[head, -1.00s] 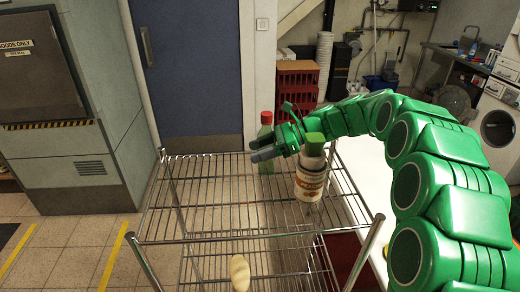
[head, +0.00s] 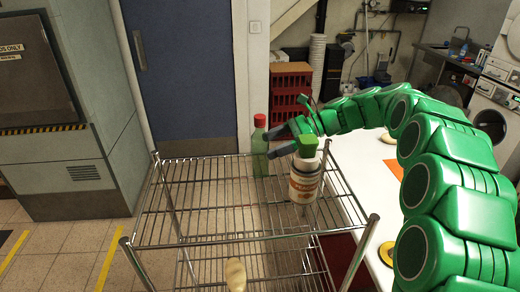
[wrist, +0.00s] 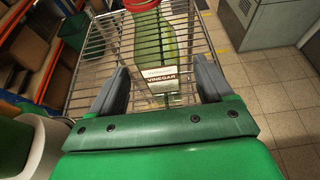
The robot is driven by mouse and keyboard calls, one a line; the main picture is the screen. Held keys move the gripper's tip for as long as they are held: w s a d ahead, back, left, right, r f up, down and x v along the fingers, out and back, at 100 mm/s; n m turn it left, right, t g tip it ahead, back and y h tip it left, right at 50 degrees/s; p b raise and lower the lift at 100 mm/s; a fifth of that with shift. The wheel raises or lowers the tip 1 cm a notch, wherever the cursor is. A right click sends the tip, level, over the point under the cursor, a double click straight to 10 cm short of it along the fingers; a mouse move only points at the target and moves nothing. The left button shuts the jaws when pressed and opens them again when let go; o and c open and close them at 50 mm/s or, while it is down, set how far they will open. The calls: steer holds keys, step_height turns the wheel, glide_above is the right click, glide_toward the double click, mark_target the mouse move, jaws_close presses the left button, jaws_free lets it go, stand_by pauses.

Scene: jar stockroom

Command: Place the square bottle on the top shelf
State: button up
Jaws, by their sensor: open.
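The green bottle (head: 260,158) with a red cap stands upright at the far edge of the top shelf (head: 215,200) of a wire rack. I take it to be the square bottle. In the wrist view the bottle (wrist: 153,48) shows a VINEGAR label and lies ahead, between the lines of the two fingers. My gripper (head: 271,144) is open just right of the bottle in the head view, with its fingers pointing at it. In the wrist view the fingers (wrist: 162,88) show a gap on both sides of the bottle.
A pale object (head: 236,275) shows low at the front. A white worktop (head: 365,180) adjoins the rack's right. The shelf's left half is clear.

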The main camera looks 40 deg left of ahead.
steer(key=shift+v, duration=2.9)
steer(key=w+d+f+t, duration=0.1)
steer(key=w+d+f+m+t, duration=0.1)
steer(key=d+f, duration=0.1)
steer(key=w+d+f+t+h, duration=0.1)
steer(key=d+f, duration=0.1)
steer(key=shift+w+d+f+m, duration=0.1)
steer(key=shift+d+f+m, duration=0.1)
steer(key=shift+d+m, duration=0.1)
steer(key=d+h, duration=0.1)
steer(key=d, duration=0.2)
steer(key=shift+d+f+t, duration=0.15)
steer(key=shift+d+t, duration=0.05)
steer(key=shift+t, duration=0.2)
steer(key=s+d+n+t+h, duration=0.2)
steer(key=s+d+n, duration=0.3)
steer(key=s+d, duration=1.2)
steer(key=s+d+n+t+h, duration=0.2)
steer(key=s+d+n+h, duration=0.3)
steer(key=s+d, duration=1.3)
steer(key=d, duration=0.5)
steer(key=shift+s+d+f+n+h, duration=0.2)
steer(key=shift+s+d+n+h, duration=0.05)
steer(key=shift+d+n+h, duration=0.05)
